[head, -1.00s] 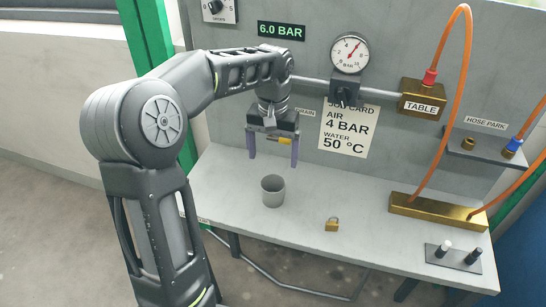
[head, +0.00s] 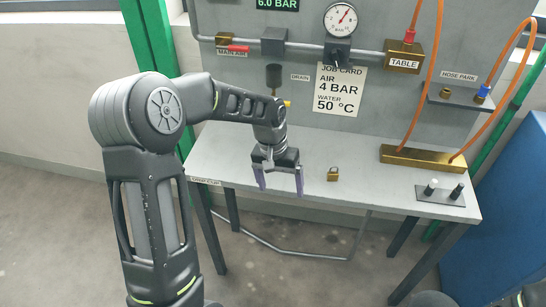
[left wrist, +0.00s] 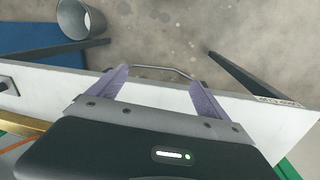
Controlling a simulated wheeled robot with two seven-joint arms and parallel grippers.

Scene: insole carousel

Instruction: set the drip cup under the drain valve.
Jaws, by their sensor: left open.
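My left gripper (head: 279,181) is open, its purple fingers pointing down near the front edge of the grey table (head: 400,190). In the left wrist view the space between its fingertips (left wrist: 159,76) is empty. A grey cup (left wrist: 82,18), apparently the drip cup, shows in that view beyond the table edge, tilted and apart from the fingers. I cannot tell whether it rests on the floor. I do not see it in the head view. The drain valve (head: 273,76) is behind my left arm, beside the DRAIN label (head: 300,78), its lower part partly hidden. My right gripper is out of view.
A brass manifold (head: 435,160) with orange hoses and a small dark plate with two pegs (head: 442,193) occupy the table's right side. A blue cabinet (head: 505,220) stands at the right. The table's left part looks clear.

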